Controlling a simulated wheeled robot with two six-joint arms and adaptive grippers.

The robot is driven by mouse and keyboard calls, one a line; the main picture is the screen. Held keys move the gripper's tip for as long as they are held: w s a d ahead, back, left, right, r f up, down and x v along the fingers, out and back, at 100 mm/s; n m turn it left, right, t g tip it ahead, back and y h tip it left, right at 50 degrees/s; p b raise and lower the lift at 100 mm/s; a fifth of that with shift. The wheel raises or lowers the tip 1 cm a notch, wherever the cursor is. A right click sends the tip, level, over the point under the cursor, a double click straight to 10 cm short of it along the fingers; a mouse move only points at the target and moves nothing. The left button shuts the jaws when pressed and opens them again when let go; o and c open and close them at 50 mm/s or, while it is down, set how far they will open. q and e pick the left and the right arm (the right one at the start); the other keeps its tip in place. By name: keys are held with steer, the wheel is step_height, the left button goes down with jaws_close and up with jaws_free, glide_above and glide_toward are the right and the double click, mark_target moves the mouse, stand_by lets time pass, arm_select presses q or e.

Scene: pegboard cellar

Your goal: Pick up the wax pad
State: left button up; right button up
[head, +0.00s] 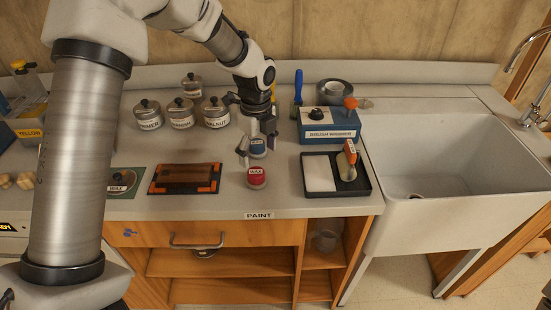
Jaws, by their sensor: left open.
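My left gripper (257,145) points down, open and empty, just behind and above the red pad. A similar blue pad (258,149) shows between its fingers, partly hidden; I cannot tell whether the fingers touch it. A green square mat (128,172) at the left bears a dark round spot with a WAX label. My right gripper is not in view.
A wood block (188,173) lies on an orange-and-black holder left of the red pad. A black tray (365,190) and a blue brush washer (328,129) stand to the right. Several lidded tins (183,117) stand behind. The sink (446,207) is at far right.

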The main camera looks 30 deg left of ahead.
mark_target(255, 172)
arm_select(q)
steer(key=shift+w+f, duration=0.5)
steer(key=shift+f, duration=0.35)
steer(key=s, duration=0.3)
steer(key=shift+s+a+f+p, duration=0.1)
steer(key=shift+s+f+p, duration=0.2)
steer(key=shift+p, duration=0.1)
steer(key=shift+s+a+f, duration=0.1)
steer(key=shift+s+f, duration=0.15)
steer(key=shift+f, duration=0.4)
steer(key=w+f, duration=0.2)
steer(key=f, duration=0.1)
steer(key=shift+f, duration=0.2)
steer(key=shift+w+f, duration=0.15)
steer(key=shift+w, duration=0.15)
steer(key=shift+s, duration=0.15)
steer(key=shift+s+r, duration=0.35)
steer(key=shift+r, duration=0.05)
steer(key=c, duration=0.5)
steer(key=shift+s+r, duration=0.1)
steer(key=shift+s, duration=0.05)
steer(key=c, duration=0.6)
steer(key=shift+c, duration=1.1)
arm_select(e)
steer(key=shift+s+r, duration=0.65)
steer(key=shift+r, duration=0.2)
